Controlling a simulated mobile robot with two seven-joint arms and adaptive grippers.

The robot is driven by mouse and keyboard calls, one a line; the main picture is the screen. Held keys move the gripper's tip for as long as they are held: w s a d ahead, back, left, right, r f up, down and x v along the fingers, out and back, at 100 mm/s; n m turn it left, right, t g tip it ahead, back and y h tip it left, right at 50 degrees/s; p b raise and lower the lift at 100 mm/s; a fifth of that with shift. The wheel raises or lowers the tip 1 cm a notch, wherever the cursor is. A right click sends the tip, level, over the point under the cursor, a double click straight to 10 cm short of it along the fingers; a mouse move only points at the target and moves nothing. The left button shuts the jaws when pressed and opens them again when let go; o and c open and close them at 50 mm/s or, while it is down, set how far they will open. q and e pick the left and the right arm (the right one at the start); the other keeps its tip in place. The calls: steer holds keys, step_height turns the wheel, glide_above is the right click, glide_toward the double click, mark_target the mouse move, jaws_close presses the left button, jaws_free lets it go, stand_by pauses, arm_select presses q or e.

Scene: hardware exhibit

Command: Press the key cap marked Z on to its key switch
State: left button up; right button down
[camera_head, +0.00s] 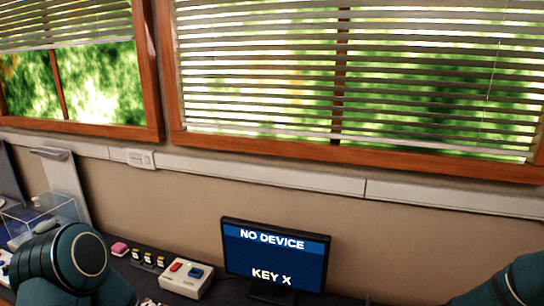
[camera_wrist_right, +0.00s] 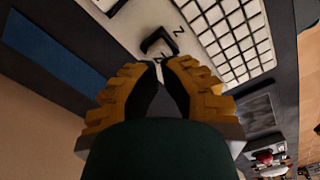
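In the right wrist view my right gripper (camera_wrist_right: 161,66) has its two yellow fingers with dark pads, the tips close together with a narrow gap. I cannot tell whether anything thin is between them. Just beyond the tips is a small black square piece (camera_wrist_right: 158,42), perhaps the key cap or its switch, on a light board (camera_wrist_right: 205,38). A letter Z is printed on the board beside it. Whether piece and tips touch is unclear. My left gripper is not in view; only teal arm parts show in the head view.
A monitor (camera_head: 275,255) reads "NO DEVICE" and "KEY X". A white keyboard-like grid (camera_wrist_right: 235,35) lies right of the black piece.

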steer(key=shift+f+b, duration=1.4)
steer(key=shift+f, duration=0.35)
stand_by(0.8)
steer(key=shift+r, duration=0.15)
steer(key=shift+r+p, duration=2.65)
steer(key=shift+r, duration=0.75)
